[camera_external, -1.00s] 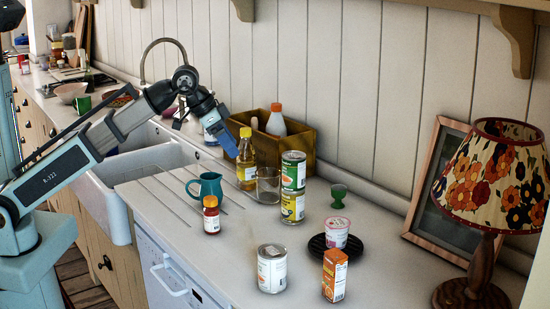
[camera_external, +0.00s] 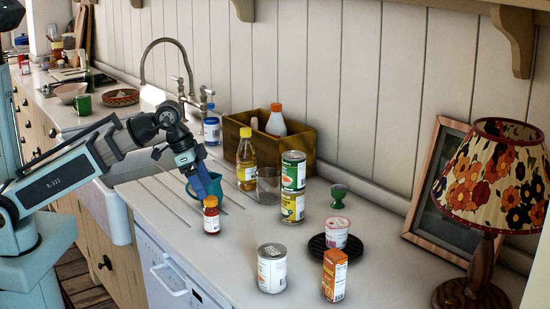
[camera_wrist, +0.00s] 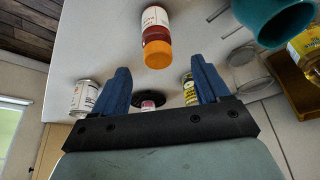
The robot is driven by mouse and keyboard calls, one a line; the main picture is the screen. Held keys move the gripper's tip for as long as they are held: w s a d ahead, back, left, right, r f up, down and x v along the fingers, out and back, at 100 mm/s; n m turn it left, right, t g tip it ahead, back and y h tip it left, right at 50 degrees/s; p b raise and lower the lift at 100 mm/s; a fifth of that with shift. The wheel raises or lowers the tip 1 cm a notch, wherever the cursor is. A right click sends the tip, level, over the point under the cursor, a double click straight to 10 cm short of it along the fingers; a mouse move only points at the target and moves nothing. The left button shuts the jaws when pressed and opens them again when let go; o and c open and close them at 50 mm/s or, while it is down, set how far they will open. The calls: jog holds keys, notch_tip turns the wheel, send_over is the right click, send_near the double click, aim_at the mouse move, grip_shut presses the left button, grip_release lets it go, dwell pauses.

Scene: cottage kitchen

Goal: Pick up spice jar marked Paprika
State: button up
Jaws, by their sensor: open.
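The spice jar (camera_external: 211,217) stands upright on the counter, with an orange-red cap, dark red contents and a white label. Its label text is too small to read in the external view. In the wrist view the jar (camera_wrist: 156,38) shows beyond the fingers, with its orange cap toward me. My gripper (camera_external: 207,193) is just behind and above the jar in the external view, pointing down. In the wrist view its two blue fingers (camera_wrist: 162,85) are spread apart with nothing between them.
A teal jug (camera_external: 213,184) stands close behind my gripper. An oil bottle (camera_external: 246,162), a glass (camera_external: 268,186) and stacked cans (camera_external: 293,187) stand to the right. A can (camera_external: 271,270) and an orange carton (camera_external: 335,276) are nearer. Counter around the jar's front is clear.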

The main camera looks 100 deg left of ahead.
aim_at(209, 198)
jog(key=shift+x, duration=1.3)
jog(key=shift+f, duration=0.1)
jog(key=shift+x, duration=2.45)
jog(key=shift+d, duration=0.15)
jog(key=c, duration=1.1)
jog(key=shift+c, duration=0.2)
